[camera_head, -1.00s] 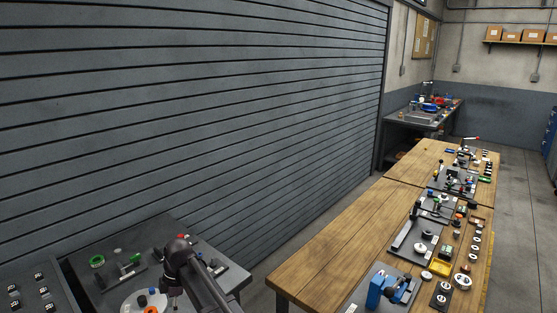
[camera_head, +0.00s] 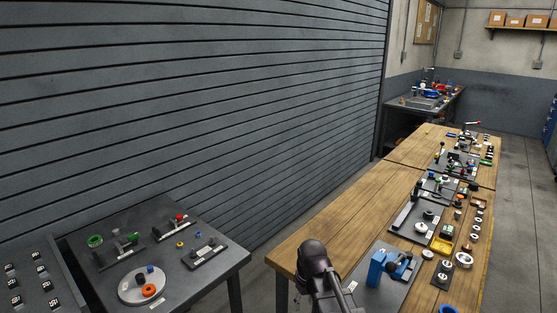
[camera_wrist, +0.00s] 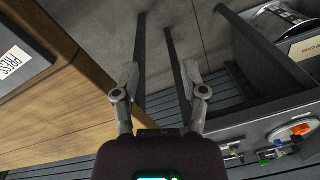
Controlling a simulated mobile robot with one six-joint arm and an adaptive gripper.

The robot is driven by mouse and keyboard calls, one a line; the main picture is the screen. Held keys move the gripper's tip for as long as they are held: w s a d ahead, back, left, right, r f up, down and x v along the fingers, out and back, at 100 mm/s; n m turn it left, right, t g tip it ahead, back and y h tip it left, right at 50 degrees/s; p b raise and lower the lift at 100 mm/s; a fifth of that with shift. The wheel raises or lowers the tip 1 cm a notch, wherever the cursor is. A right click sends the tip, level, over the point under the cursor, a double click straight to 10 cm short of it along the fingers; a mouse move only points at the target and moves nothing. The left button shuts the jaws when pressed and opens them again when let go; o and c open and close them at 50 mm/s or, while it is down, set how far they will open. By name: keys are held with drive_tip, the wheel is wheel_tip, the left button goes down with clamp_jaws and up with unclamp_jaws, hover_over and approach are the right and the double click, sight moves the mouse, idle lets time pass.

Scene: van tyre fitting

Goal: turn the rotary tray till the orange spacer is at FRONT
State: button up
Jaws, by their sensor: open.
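The rotary tray (camera_head: 128,293) is a pale round disc on the dark side table at lower left. The orange spacer (camera_head: 149,290) lies on its near right part. A label lies on the table just below the disc. My gripper shows in the wrist view (camera_wrist: 160,80), its two fingers apart with nothing between them. It hangs by the wooden bench's edge, well right of the tray. An orange piece on a pale disc (camera_wrist: 300,129) shows at lower right there.
The dark side table (camera_head: 215,268) also bears a green ring (camera_head: 95,241), small fixtures and a red-topped part. A floor gap separates it from the wooden bench (camera_head: 330,225), crowded with fixtures on its right side. A grey slatted shutter (camera_head: 200,100) stands behind.

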drive_tip(key=s+d+m, duration=0.2)
drive_tip(key=d, duration=0.2)
drive_tip(key=s+d+f+m+b, duration=0.1)
drive_tip(key=s+d+m, duration=0.1)
drive_tip(key=d, duration=0.3)
drive_tip(key=shift+s+d+f+m+h, duration=0.25)
drive_tip(key=shift+s+m+h, duration=0.15)
drive_tip(key=shift+m, duration=0.4)
drive_tip(key=shift+a, duration=0.1)
